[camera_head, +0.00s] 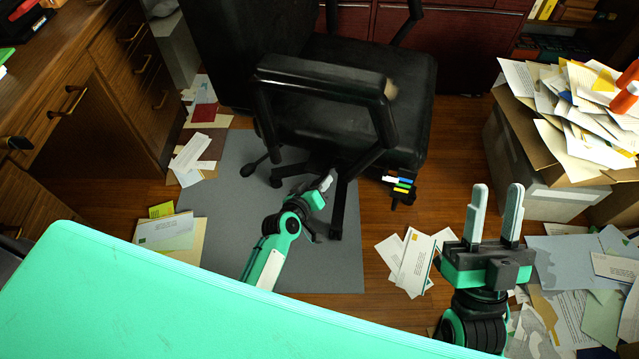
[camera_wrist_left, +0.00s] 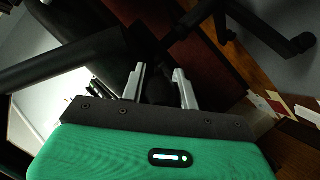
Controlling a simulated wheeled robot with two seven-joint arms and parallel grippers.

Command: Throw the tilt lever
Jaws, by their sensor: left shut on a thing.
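The black office chair (camera_head: 350,85) stands on a grey mat, and its underside is mostly hidden by the seat and armrest. My left gripper (camera_head: 326,184) reaches in below the near edge of the seat. In the left wrist view its two fingers (camera_wrist_left: 159,82) close on a dark rounded piece, which looks like the end of the tilt lever (camera_wrist_left: 157,93); the rest of the lever is lost in shadow. My right gripper (camera_head: 497,205) points up, open and empty, well to the right of the chair.
The chair's armrest (camera_head: 320,78) and legs are close around my left arm. A wooden desk (camera_head: 75,90) stands at left, and a box of papers (camera_head: 515,115) at right. Loose envelopes (camera_head: 412,262) lie on the floor.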

